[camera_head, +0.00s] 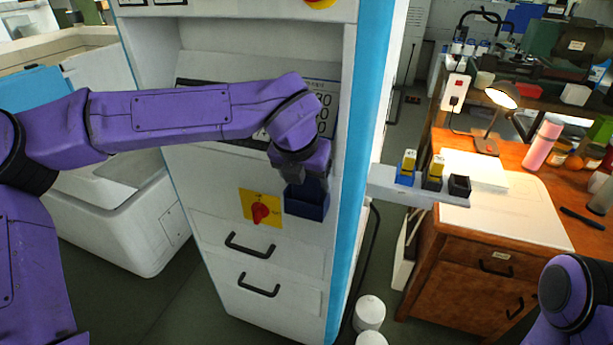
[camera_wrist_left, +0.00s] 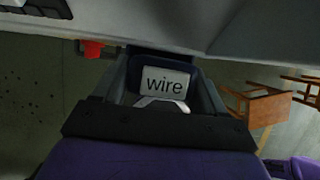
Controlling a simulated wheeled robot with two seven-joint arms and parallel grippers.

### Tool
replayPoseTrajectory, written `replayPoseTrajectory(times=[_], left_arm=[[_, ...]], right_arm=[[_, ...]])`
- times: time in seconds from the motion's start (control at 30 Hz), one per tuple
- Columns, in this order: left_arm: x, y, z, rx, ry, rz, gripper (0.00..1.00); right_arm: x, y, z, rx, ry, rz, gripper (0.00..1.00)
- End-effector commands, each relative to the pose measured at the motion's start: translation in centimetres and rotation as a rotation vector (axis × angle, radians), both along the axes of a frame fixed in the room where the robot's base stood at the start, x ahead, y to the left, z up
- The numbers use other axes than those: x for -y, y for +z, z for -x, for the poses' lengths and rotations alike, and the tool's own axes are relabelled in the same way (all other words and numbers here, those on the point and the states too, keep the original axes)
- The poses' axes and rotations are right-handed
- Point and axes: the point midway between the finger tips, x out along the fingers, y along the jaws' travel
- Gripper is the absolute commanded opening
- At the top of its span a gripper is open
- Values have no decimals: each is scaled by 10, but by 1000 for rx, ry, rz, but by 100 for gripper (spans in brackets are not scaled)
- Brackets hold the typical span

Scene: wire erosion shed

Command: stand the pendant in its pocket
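My left gripper (camera_head: 303,180) points down at the front of the white machine cabinet, at the mouth of a dark blue open-topped pocket (camera_head: 306,207). In the left wrist view its two grey fingers (camera_wrist_left: 163,88) flank a dark blue body with a grey face marked "wire" (camera_wrist_left: 165,82), which I take to be the pendant. The fingers appear closed on its sides. In the head view the gripper hides the pendant, so how deep it sits in the pocket cannot be told. Of my right arm only a purple link shows; its gripper is out of view.
A red knob on a yellow plate (camera_head: 261,208) is left of the pocket, with drawer handles (camera_head: 249,246) below. To the right, a white shelf (camera_head: 405,191) carries small boxes, two holding yellow-topped items and one black (camera_head: 459,187). A wooden desk (camera_head: 470,270) stands beyond.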

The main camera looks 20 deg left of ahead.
Motion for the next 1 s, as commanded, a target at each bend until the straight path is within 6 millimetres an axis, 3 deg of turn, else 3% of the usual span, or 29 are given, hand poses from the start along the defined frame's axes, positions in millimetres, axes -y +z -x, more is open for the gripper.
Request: replayPoseTrajectory(times=[0.03,0.17,0.27,0.33,0.6,0.7,1.0], left_arm=[[0,-15,6,-38,0,-11,96],[0,-13,6,-39,0,-11,96],[0,0,6,-40,1,-12,96],[0,10,10,-34,1,-11,96],[-1,81,37,-21,1,-8,96],[-1,99,44,-21,1,-7,96],[-1,115,50,-21,-1,-7,96]], right_arm=[[0,-2,0,0,0,0,0],[0,-1,0,0,0,0,0],[0,9,0,0,0,0,0],[0,4,0,0,0,0,0],[0,-2,0,0,0,0,0],[0,-2,0,0,0,0,0],[0,-2,0,0,0,0,0]])
